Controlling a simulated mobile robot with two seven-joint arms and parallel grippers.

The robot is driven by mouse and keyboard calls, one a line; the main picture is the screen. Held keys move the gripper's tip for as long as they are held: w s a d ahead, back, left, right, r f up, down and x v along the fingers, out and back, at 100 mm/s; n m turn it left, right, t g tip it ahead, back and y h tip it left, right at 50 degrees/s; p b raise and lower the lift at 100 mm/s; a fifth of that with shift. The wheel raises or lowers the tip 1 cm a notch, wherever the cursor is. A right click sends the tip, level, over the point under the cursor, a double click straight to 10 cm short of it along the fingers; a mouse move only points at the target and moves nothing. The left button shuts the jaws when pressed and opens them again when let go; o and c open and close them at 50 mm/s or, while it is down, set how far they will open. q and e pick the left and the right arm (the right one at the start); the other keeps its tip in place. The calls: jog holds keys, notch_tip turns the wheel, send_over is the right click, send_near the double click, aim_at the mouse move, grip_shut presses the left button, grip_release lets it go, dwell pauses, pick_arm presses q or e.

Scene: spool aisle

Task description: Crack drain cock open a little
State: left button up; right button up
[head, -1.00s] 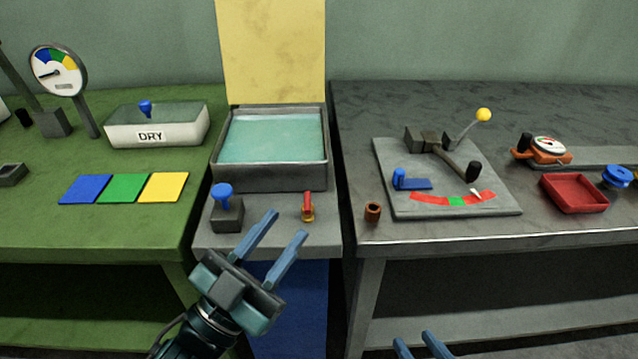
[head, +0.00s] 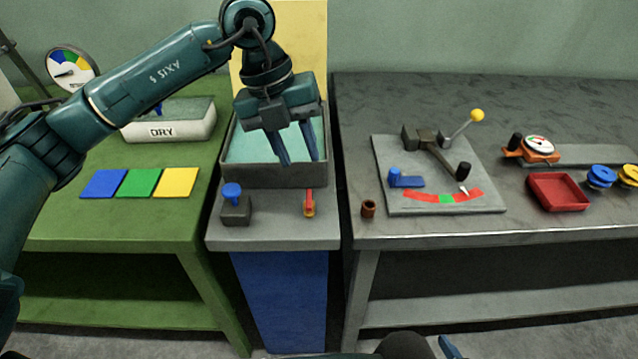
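A small cock with a red handle and a brass-coloured base (head: 309,204) sits on the grey ledge in front of the water tank (head: 275,176). Its handle points away from me, toward the tank. A blue-topped knob on a dark block (head: 235,205) stands to its left on the same ledge. My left gripper (head: 301,162) is open and empty, fingers pointing down in front of the tank's water in the picture, above and behind the red handle and apart from it. Of my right gripper (head: 448,347), only a blue finger shows at the bottom edge.
On the left green bench are coloured cards (head: 139,183) and a DRY tray (head: 170,123), partly behind my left arm. The right bench holds a lever plate (head: 380,160), a brown cup (head: 368,208) and a red tray (head: 558,192). The ledge around the cock is clear.

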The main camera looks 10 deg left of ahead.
aim_at(308, 200)
pick_arm(q)
jog(key=shift+n+y, duration=0.3)
jog(key=shift+y, duration=0.2)
jog(key=f, duration=0.3)
jog(key=w+f, duration=0.1)
jog(key=f, duration=0.7)
jog(key=shift+w+d+f, duration=0.2)
jog(key=shift+w+d, duration=0.1)
jog(key=shift+w, duration=0.1)
jog(key=shift+c, duration=0.2)
grip_shut()
